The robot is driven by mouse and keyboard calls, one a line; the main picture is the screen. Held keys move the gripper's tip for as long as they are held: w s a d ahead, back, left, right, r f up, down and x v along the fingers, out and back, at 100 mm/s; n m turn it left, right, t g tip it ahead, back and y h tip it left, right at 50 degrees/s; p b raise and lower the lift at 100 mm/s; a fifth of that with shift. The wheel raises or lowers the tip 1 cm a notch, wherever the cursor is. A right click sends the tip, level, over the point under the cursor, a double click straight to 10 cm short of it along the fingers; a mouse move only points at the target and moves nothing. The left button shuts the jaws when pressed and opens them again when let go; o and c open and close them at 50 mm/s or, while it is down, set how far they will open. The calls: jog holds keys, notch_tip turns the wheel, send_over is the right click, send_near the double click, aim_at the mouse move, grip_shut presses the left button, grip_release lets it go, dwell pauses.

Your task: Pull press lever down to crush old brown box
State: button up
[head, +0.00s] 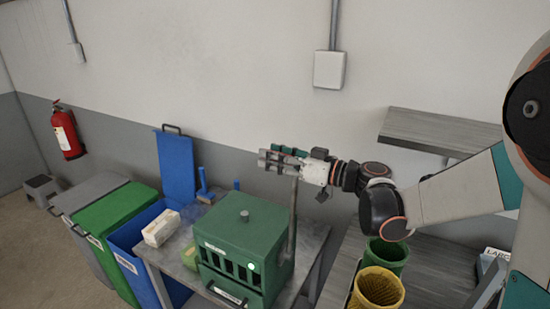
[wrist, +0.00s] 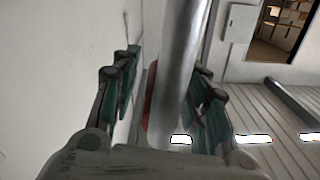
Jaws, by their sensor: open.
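The green press (head: 238,240) stands on the metal table, with a slotted front and a dark inside. Its grey lever (head: 293,215) stands upright at the right side and reaches up to my gripper (head: 272,161). In the wrist view the lever (wrist: 186,65) runs between the two open fingers of my gripper (wrist: 168,80). The fingers are around it, not closed; I cannot tell whether either touches it. I can make out no brown box in the press; its inside is too dark and small to tell.
A pale box (head: 161,228) and a blue brush (head: 204,190) lie left of the press. Green (head: 112,209) and blue (head: 135,240) bins stand further left. Green (head: 388,254) and yellow (head: 378,288) containers stand to the right, below a wall shelf (head: 440,130).

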grip_shut()
jog(key=shift+s, duration=0.15)
